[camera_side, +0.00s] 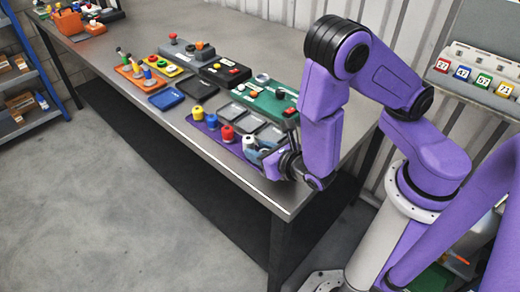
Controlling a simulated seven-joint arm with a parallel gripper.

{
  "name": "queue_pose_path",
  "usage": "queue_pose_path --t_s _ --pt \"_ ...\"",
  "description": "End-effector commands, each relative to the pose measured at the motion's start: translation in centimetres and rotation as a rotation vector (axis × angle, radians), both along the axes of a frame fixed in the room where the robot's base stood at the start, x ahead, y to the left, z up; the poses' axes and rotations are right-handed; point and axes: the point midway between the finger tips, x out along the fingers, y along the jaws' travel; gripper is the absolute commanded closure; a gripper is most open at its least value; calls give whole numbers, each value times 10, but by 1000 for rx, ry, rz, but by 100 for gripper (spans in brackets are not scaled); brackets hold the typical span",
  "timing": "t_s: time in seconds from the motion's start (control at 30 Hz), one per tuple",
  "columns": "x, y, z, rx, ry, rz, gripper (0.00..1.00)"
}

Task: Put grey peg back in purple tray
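The purple tray (237,149) lies along the front edge of the table. Yellow (198,113), blue (211,121), red (227,133) and whitish (248,142) pegs stand in a row on it. I cannot pick out the grey peg for sure; the whitish peg is the nearest in colour. My gripper (263,153) is low at the tray's right end, close beside the whitish peg. My wrist hides that end of the tray. The fingers are too small and covered to tell whether they are open or hold anything.
Grey compartments (250,122) and a green board (262,101) lie just behind the tray. A black tray (198,86), a blue tray (166,99) and an orange peg holder (140,77) lie to the left. The table's far left middle is clear.

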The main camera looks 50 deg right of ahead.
Motion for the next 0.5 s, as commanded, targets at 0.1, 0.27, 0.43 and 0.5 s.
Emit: queue_pose_path --t_s 0.1,0.27,0.43,0.5 --pt "0 -1 0 -1 2 -4 38" --pt "0 -3 0 -4 3 -9 38" --pt "-6 -2 6 -7 2 -6 38" --pt "-15 1 9 -6 2 -1 38"
